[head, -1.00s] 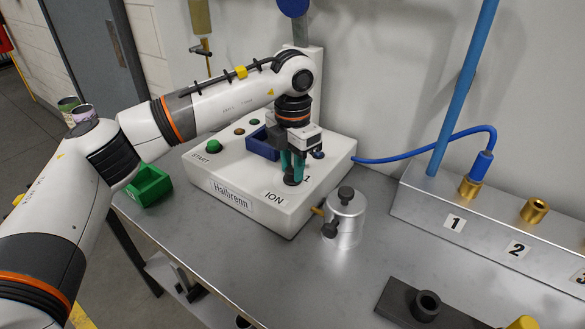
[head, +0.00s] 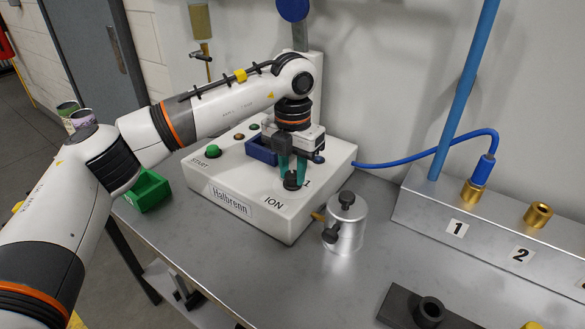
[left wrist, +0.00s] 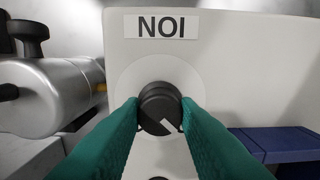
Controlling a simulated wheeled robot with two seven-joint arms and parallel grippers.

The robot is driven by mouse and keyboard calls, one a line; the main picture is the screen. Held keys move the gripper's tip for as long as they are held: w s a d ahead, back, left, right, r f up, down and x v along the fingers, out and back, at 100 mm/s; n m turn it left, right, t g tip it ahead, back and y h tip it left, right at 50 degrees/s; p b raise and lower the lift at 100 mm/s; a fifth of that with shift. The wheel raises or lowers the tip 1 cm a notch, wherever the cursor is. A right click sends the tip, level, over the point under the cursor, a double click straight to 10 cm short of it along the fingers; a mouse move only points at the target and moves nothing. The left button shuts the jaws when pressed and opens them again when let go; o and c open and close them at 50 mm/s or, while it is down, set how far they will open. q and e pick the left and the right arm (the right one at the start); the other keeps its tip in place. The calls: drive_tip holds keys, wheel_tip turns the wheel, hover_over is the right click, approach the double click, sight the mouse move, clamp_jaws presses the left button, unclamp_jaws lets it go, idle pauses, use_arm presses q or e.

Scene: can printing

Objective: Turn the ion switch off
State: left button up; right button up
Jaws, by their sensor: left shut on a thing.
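The ion switch (head: 292,181) is a round black knob near the right front corner of the white Halbrenn box (head: 291,215), beside the ION label. My left gripper (head: 292,172) reaches straight down to it, its teal fingers shut on the knob's two sides. In the left wrist view the knob (left wrist: 160,107) sits between the two fingertips (left wrist: 158,118). A white line on it points toward the lower right of that view. The ION label (left wrist: 161,26) appears upside down above it. My right gripper is in neither view.
A silver canister (head: 346,225) with black knobs stands close to the right of the box. A blue tray (head: 262,149) sits on the box behind the gripper, near the green START button (head: 213,151). A green bin (head: 151,190) is at the left.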

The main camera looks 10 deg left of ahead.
sight(293, 174)
use_arm(q)
drive_tip(key=o, duration=1)
drive_tip(key=shift+c, duration=0.2)
drive_tip(key=shift+r, duration=0.1)
wheel_tip(293, 174, up, 12)
drive_tip(key=b, duration=0.1)
drive_tip(key=shift+r, duration=0.1)
